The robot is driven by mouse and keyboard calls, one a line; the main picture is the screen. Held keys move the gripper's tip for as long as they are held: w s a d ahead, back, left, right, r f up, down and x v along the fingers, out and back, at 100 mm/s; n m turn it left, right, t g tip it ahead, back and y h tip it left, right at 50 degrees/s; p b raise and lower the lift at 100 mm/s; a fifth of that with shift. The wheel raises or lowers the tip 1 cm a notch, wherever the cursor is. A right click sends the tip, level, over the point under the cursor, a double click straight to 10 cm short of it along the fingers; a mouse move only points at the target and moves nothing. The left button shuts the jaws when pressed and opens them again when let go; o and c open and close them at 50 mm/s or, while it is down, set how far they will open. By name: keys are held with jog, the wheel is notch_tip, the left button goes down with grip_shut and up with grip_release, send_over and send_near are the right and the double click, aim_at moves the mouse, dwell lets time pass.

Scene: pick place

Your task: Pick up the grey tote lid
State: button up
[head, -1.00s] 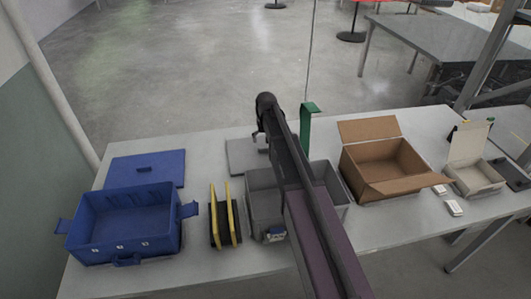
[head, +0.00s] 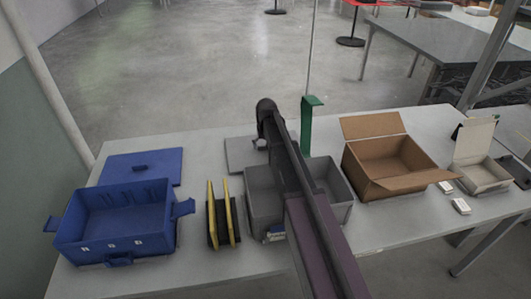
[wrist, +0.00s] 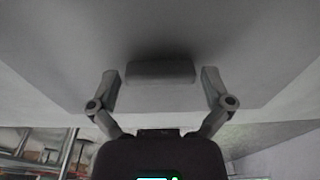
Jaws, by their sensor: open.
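The grey tote lid (head: 240,154) lies flat on the table behind the grey tote (head: 264,207), partly hidden by my arm. In the wrist view the lid (wrist: 225,50) fills much of the upper picture, with its raised handle block (wrist: 160,72) near the centre. My gripper (wrist: 160,84) is open, with one finger on each side of the handle. A gap shows on both sides, and nothing is held. In the head view the fingers are mostly hidden behind the arm.
A blue tote (head: 117,222) with its blue lid (head: 142,167) stands at left. Yellow-edged black items (head: 220,215) stand beside the grey tote. A green upright piece (head: 306,125), an open cardboard box (head: 385,165) and a smaller open box (head: 478,167) are to the right.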

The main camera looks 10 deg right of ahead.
dwell(0.5)
jog(key=c, duration=1)
jog(key=shift+r, duration=0.1)
jog(key=shift+c, duration=0.2)
notch_tip(320, 180, up, 10)
jog(key=p, duration=1)
